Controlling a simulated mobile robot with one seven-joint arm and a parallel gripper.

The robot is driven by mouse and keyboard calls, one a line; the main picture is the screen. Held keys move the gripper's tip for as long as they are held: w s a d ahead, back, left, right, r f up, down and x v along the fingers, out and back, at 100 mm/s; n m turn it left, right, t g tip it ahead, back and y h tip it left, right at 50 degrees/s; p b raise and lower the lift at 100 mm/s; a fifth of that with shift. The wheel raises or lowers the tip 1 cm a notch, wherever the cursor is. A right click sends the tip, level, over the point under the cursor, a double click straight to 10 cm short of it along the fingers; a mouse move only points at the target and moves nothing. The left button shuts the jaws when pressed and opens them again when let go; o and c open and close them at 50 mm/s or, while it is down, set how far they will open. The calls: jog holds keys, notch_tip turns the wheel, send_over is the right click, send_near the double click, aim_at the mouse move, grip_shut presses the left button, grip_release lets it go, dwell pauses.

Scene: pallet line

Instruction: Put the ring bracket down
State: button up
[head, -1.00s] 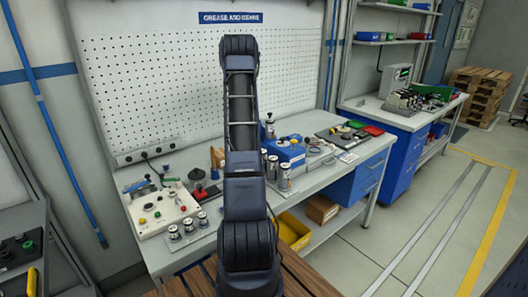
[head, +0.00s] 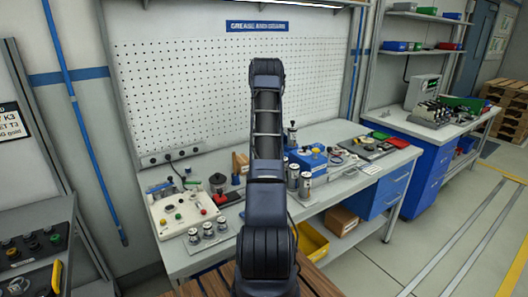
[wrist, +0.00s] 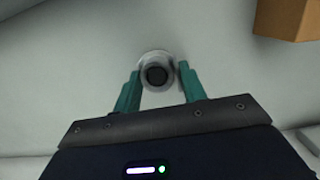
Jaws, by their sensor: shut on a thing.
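My gripper (wrist: 159,80) shows in the wrist view with two teal fingers closed on either side of the ring bracket (wrist: 156,56). The ring bracket is a small pale grey ring with a dark round centre, seen end-on between the fingertips. A plain pale grey surface (wrist: 70,75) lies behind it; I cannot tell whether the bracket touches it. In the head view my raised arm stands in front of the workbench (head: 345,183), and the gripper and bracket cannot be made out there.
A brown block or box (wrist: 288,18) is at the upper right of the wrist view. On the bench are a white control panel (head: 178,212), several metal cylinders (head: 208,231), a blue box (head: 306,157) and a red tray (head: 397,143). A yellow bin (head: 312,241) sits below.

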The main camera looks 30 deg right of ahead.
jog(key=shift+f, duration=1.65)
jog(key=shift+f, duration=0.1)
jog(key=o, duration=1.1)
jog(key=shift+c, duration=0.2)
